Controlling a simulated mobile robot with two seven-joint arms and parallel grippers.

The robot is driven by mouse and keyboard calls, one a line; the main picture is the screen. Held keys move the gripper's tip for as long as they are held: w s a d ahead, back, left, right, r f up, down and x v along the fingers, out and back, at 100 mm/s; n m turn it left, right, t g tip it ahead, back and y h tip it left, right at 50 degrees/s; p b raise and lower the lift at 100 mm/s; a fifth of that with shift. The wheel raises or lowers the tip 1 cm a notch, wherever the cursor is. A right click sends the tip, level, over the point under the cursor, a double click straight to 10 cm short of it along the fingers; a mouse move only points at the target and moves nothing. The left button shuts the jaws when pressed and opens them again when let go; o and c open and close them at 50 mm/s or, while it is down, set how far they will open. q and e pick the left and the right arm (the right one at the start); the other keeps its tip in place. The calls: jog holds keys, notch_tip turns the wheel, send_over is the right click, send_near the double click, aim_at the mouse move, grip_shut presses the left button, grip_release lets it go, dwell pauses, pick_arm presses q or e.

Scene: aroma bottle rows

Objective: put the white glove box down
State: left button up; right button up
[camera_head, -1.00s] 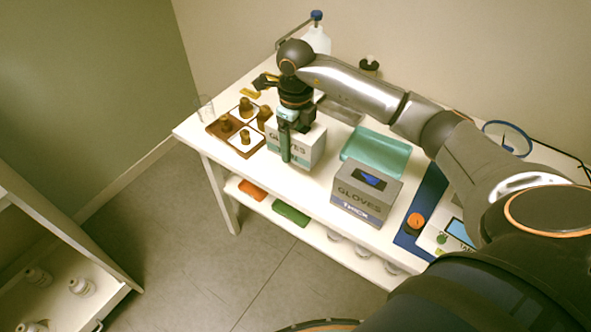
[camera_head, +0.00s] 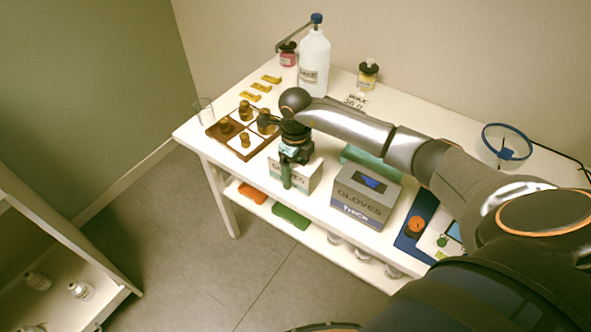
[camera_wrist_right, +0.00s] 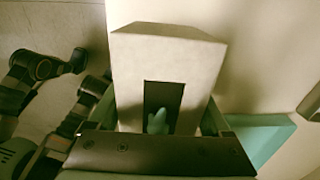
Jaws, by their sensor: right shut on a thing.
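The white glove box (camera_head: 308,176) is at the front of the white table, left of the grey glove box (camera_head: 366,194). My right gripper (camera_head: 290,165) is shut on it from above, with one greenish finger down its front face. In the right wrist view the white box (camera_wrist_right: 165,58) sits upright between the fingers (camera_wrist_right: 158,118), with a teal glove showing in its dark opening. Its base is at or very near the table top; I cannot tell whether it touches. My left gripper is not in view.
A brown tray (camera_head: 213,133) with small brown bottles stands close on the left. A teal tray (camera_head: 352,153) lies behind the grey box, partly hidden by my arm. A large white bottle (camera_head: 314,62) stands at the back. The table's front edge is close.

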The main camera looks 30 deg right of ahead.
jog(key=o, duration=1.4)
notch_tip(320, 180, up, 12)
jog(key=shift+r, duration=0.1)
